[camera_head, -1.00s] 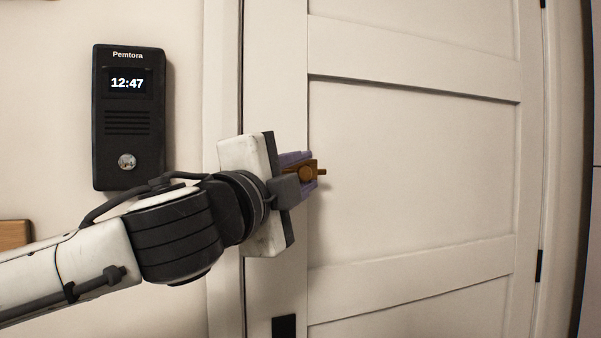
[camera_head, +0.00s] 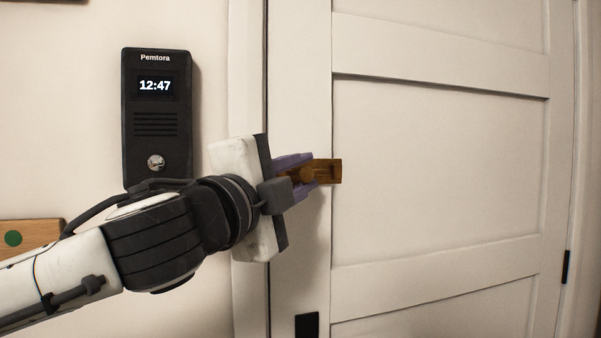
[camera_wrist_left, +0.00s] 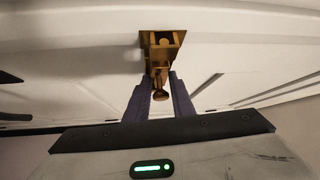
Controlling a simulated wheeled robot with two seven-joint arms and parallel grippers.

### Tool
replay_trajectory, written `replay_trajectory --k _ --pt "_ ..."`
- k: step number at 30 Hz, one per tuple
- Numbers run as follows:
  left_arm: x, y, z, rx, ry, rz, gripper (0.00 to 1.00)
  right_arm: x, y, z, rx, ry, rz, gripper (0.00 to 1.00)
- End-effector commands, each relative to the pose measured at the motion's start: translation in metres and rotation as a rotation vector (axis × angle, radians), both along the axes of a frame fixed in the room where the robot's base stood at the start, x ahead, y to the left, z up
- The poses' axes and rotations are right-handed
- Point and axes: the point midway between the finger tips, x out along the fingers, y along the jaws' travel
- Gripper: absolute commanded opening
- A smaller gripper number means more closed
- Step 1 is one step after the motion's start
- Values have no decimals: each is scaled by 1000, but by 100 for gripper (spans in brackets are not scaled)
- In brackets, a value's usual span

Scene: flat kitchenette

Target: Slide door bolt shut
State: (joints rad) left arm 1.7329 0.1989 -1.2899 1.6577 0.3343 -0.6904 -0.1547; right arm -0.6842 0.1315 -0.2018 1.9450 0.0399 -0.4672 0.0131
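The brass door bolt (camera_head: 327,171) sits on the left edge of the white door. Its plate shows to the right of my fingers, and its left part is hidden behind my gripper. My left gripper (camera_head: 302,172), with purple fingers, reaches in from the left and is shut on the bolt's round knob (camera_head: 307,174), one finger above and one below. In the left wrist view the knob (camera_wrist_left: 160,95) lies between the two fingers (camera_wrist_left: 160,92), and the bolt's bracket (camera_wrist_left: 162,40) stands beyond them. My right gripper is not in view.
The white panelled door (camera_head: 440,170) looks closed against its frame (camera_head: 247,60). A black intercom (camera_head: 157,115) reading 12:47 hangs on the wall at left, above my arm. A wooden board with a green dot (camera_head: 30,232) shows at the left edge.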

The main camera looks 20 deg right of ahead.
Motion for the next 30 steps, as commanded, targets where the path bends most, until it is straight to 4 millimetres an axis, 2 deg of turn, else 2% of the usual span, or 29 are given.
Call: replay_trajectory --k 11,14,24,30 --pt "-2 3 -1 -1 -1 0 26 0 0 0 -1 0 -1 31" --pt "-9 12 -3 -1 -1 0 26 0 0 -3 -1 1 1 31" --pt "-52 58 -12 -1 -1 2 26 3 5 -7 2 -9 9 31" --pt "-67 74 -14 -1 0 2 26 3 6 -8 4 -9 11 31"
